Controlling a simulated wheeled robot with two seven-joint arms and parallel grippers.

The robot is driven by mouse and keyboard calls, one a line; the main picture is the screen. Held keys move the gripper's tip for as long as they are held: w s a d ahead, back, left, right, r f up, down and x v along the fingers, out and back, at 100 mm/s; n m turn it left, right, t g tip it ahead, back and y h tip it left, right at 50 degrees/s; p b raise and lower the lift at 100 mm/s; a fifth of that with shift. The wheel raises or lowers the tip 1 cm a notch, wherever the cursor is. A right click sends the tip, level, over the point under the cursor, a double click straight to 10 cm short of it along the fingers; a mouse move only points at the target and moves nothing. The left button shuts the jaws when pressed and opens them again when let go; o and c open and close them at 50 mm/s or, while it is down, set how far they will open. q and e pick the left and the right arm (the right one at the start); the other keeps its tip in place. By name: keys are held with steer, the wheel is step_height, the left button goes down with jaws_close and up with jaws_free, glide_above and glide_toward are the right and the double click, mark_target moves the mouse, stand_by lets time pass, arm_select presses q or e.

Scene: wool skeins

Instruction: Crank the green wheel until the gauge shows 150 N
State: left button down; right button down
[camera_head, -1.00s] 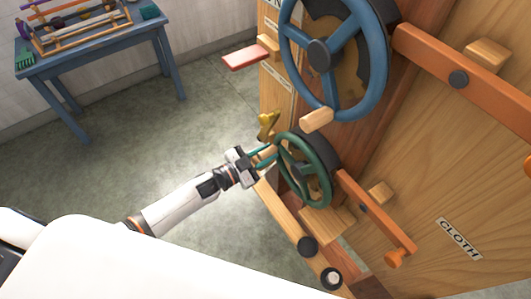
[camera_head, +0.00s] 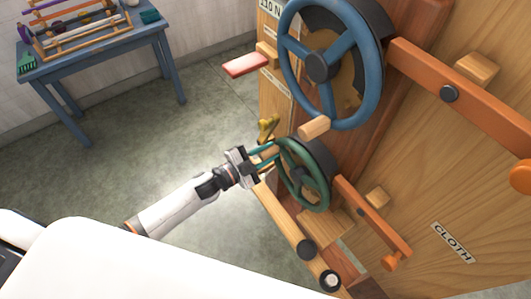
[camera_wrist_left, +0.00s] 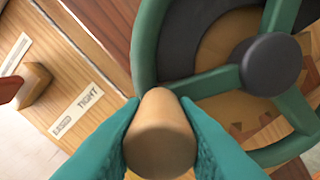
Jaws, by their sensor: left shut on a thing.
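The green wheel (camera_head: 303,172) is mounted on the wooden machine, below a larger blue wheel. In the left wrist view the green wheel (camera_wrist_left: 146,48) shows its rim, spokes and dark hub. My left gripper (camera_head: 262,157) is shut on the wheel's wooden crank handle, at the left side of the rim. The handle (camera_wrist_left: 160,130) sits between the two teal fingers in the left wrist view. A plate at the top of the machine (camera_head: 270,8) reads partly "50 N" and is cut off by the picture's edge. No gauge pointer can be made out. My right gripper is not in view.
The blue wheel (camera_head: 331,66) with its wooden handle (camera_head: 314,128) hangs just above. A red-ended lever (camera_head: 246,65) and a brass piece (camera_head: 268,128) are near my gripper. Orange bars (camera_head: 372,215) lie right. A blue table (camera_head: 95,58) stands back left; floor between is clear.

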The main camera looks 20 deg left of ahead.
mark_target(283, 145)
arm_select(q)
steer(key=shift+s+d+r+m+p, duration=0.15)
steer(key=shift+r+m, duration=0.3)
steer(key=shift+m, duration=0.05)
steer(key=shift+s+d+r+m+p, duration=0.1)
steer(key=shift+d+r+m+p, duration=0.05)
steer(key=shift+r+m, duration=0.35)
steer(key=m, duration=0.1)
steer(key=s+d+r+m, duration=0.1)
steer(key=shift+d+r+m, duration=0.1)
steer(key=shift+r+m, duration=0.2)
steer(key=shift+s+d+r+m+p, duration=0.15)
steer(key=shift+s+d+r+m, duration=0.15)
steer(key=shift+m, duration=0.35)
steer(key=shift+s+d+r+m+p, duration=0.1)
steer(key=shift+s+d+r+m, duration=0.3)
steer(key=shift+m, duration=0.3)
steer(key=shift+s+d+r+m+p, duration=0.1)
steer(key=shift+d+r+m+p, duration=0.1)
steer(key=shift+d+m, duration=0.35)
steer(key=shift+a, duration=0.1)
steer(key=c, duration=1.1)
jaws_free()
steer(key=shift+c, duration=0.2)
steer(key=shift+s, duration=0.1)
